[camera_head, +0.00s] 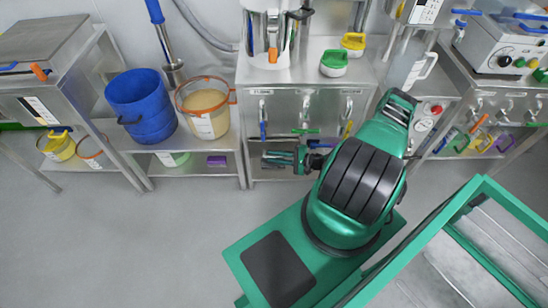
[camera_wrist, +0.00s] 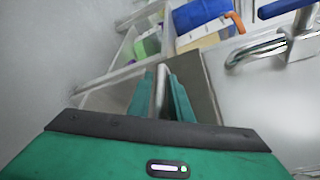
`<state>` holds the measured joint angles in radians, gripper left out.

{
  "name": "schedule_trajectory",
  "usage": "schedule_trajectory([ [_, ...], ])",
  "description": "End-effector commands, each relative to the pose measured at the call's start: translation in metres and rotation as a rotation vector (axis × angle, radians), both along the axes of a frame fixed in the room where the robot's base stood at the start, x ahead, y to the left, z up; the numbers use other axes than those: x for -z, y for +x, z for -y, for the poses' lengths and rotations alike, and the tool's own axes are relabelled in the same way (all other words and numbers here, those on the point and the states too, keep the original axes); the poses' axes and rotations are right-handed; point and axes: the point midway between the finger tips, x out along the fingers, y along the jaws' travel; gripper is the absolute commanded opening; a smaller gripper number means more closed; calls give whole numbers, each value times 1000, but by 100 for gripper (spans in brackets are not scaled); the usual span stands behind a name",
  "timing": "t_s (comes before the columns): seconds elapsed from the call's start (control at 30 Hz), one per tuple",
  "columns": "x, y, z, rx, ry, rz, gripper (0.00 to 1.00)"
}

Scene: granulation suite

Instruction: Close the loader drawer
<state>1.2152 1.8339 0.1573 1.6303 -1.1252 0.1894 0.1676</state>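A steel cabinet (camera_head: 283,130) stands at the middle of the head view. Its front has several panels with metal handles and blue, green and yellow levers. I cannot tell which part is the loader drawer, or how far it stands out. My gripper (camera_head: 279,159) is low in front of this cabinet, pointing left. In the wrist view its two teal fingers (camera_wrist: 162,98) are apart, with a narrow grey metal edge showing between them. I cannot tell whether they touch it. A bent metal handle (camera_wrist: 258,48) with a blue lever (camera_wrist: 284,8) is to the right of the fingers.
Left of the cabinet, a low shelf holds a blue bucket (camera_head: 142,105), a clear tub of tan powder (camera_head: 205,107) and a purple box (camera_head: 217,161). Green and yellow lidded pots (camera_head: 334,63) stand on the cabinet top. The floor (camera_head: 120,240) at lower left is clear.

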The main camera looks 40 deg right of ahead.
Motion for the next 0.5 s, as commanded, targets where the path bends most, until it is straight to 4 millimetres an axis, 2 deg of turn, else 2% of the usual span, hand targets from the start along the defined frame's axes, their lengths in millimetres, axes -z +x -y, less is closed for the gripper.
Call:
schedule_trajectory([
  [0.1, 0, 0, 0, 0, 0, 0, 19],
  [0.2, 0, 0, 0, 0, 0, 0, 0],
  [0.37, 0, 0, 0, -1, 0, -1, 0],
  [0.5, 1, 9, 6, -2, -2, 1, 0],
])
